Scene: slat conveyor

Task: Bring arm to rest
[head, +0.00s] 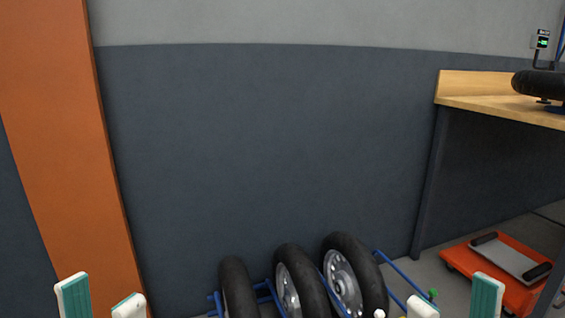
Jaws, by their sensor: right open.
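My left gripper (101,300) shows at the bottom left edge of the head view. Its two white fingertips with teal pads stand apart, with nothing seen between them. My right gripper (455,301) shows at the bottom right, its fingertips also apart and with no object seen between them. Only the finger ends of both grippers are in view. The arms behind them are below the picture edge.
Black wheels (345,272) stand upright in a blue rack (398,276) between the grippers. A wooden workbench (490,100) with a dark round object (540,83) is at right, an orange cart (503,287) below it. An orange pillar (60,130) stands at left.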

